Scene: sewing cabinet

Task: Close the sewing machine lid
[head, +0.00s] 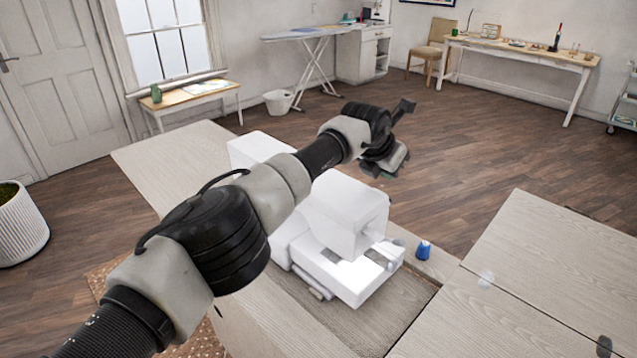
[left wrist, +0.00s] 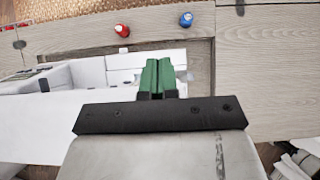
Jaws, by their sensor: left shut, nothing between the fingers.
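The white sewing machine (head: 345,215) stands in the recess of the pale wooden cabinet, partly hidden by my left arm. A wooden leaf (head: 565,245) lies open and flat at the right, joined along a seam with hinges to the cabinet top (head: 450,320). I take this leaf to be the lid. My left gripper (head: 375,170) is above and beyond the machine, shut and empty, apart from the leaf. Its green fingers are together in the left wrist view (left wrist: 158,78), where the white machine (left wrist: 90,75) also shows. My right gripper is not in view.
A blue spool (head: 424,250) stands by the machine; a red spool (left wrist: 122,30) shows in the left wrist view. Another wooden panel (head: 165,160) extends at the left. A woven rug and white planter (head: 20,225) are at the left.

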